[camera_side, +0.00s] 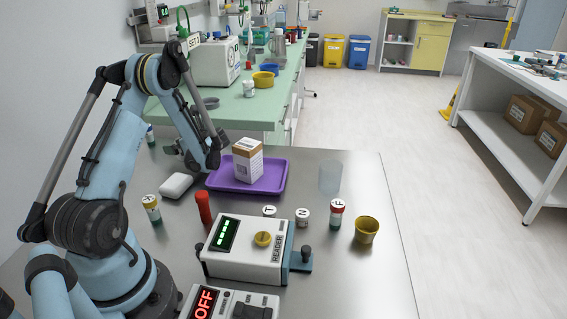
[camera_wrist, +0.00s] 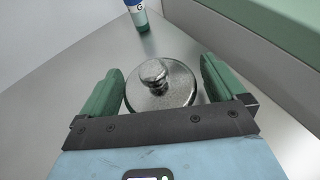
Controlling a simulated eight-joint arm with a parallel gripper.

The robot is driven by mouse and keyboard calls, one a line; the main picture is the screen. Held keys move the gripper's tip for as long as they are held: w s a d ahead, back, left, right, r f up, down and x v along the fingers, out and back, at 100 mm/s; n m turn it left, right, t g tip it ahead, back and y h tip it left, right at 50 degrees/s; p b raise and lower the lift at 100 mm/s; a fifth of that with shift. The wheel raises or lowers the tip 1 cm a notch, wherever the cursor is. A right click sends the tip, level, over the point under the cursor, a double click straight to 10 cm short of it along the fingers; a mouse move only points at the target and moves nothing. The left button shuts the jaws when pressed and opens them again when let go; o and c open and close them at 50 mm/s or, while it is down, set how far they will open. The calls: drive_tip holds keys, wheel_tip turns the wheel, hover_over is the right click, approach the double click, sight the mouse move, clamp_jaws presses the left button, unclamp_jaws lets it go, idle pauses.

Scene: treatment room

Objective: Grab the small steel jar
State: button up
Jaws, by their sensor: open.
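The small steel jar (camera_wrist: 172,97) shows from above in the wrist view, with a round shiny lid and a knob on top. My gripper (camera_wrist: 162,66) is open, with one green finger on each side of the jar. A narrow gap seems to show between the fingers and the lid; whether either touches is hard to tell. The jar's lower body is hidden by the lid and the gripper. In the side view my gripper is at the table's far left, mostly behind my arm, and I cannot make out the jar there.
A bottle marked G (camera_wrist: 138,14) stands beyond the jar. A purple tray (camera_side: 272,184) with a carton (camera_side: 247,163) lies to the right of my arm in the side view. A white soap-like block (camera_side: 176,186), a red tube (camera_side: 204,208) and the reader (camera_side: 245,262) stand nearer.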

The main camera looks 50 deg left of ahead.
drive_tip(key=shift+s+a+f, duration=0.1)
drive_tip(key=shift+a+f, duration=0.1)
drive_tip(key=shift+a, duration=0.2)
drive_tip(key=c, duration=1.1)
drive_tip(key=shift+c, duration=0.2)
drive_tip(key=shift+r, duration=0.2)
